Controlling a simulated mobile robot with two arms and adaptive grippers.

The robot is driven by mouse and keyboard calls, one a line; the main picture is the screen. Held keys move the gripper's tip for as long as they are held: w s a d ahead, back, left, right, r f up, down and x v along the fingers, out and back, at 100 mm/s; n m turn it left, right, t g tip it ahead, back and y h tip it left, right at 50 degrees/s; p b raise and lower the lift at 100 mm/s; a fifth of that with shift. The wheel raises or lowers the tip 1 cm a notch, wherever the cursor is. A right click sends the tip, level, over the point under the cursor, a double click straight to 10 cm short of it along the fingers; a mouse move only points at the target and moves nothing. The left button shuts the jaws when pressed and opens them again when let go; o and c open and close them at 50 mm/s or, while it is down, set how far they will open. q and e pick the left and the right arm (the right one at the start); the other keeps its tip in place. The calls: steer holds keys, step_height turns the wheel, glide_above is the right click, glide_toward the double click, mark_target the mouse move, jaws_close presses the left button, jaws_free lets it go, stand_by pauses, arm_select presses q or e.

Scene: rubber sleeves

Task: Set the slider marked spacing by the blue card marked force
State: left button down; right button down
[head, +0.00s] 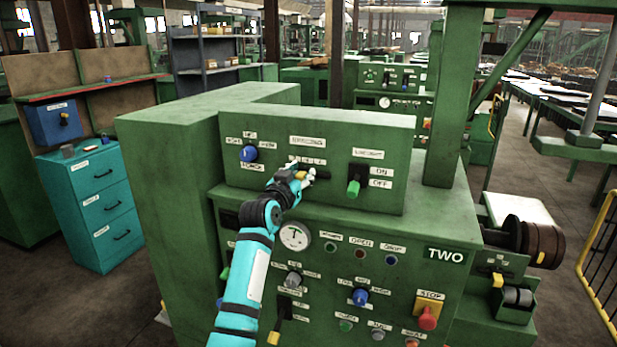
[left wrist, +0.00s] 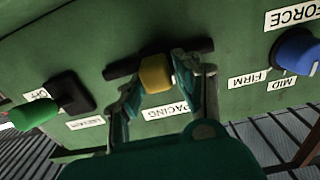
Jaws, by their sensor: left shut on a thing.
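The slider has a yellow knob (left wrist: 156,74) in a dark slot (left wrist: 200,48), beside a label ending in "PACING" (left wrist: 166,110). In the head view the slider's label (head: 308,141) is on the upper green panel. My left gripper (head: 303,176) is shut on the yellow knob, its fingers on either side of it in the left wrist view (left wrist: 158,82). Slot shows on both sides of the knob. A blue knob (left wrist: 297,52) stands by a "FORCE" label (left wrist: 290,16), with "MID" and "FIRM" labels near it. I cannot make out a blue card marked force. My right gripper is not in view.
A green switch (head: 354,187) with ON and OFF labels is right of the slider, and the blue knob (head: 249,153) is left of it. Below are a gauge (head: 295,236), several knobs and a red stop button (head: 428,318). A teal drawer cabinet (head: 95,205) stands at left.

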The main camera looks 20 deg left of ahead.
arm_select(q)
steer(key=c, duration=1.1)
jaws_free()
steer(key=shift+d, duration=0.1)
steer(key=shift+s, duration=0.1)
steer(key=s, duration=1.1)
steer(key=shift+s+a, duration=0.25)
steer(key=shift+s, duration=0.15)
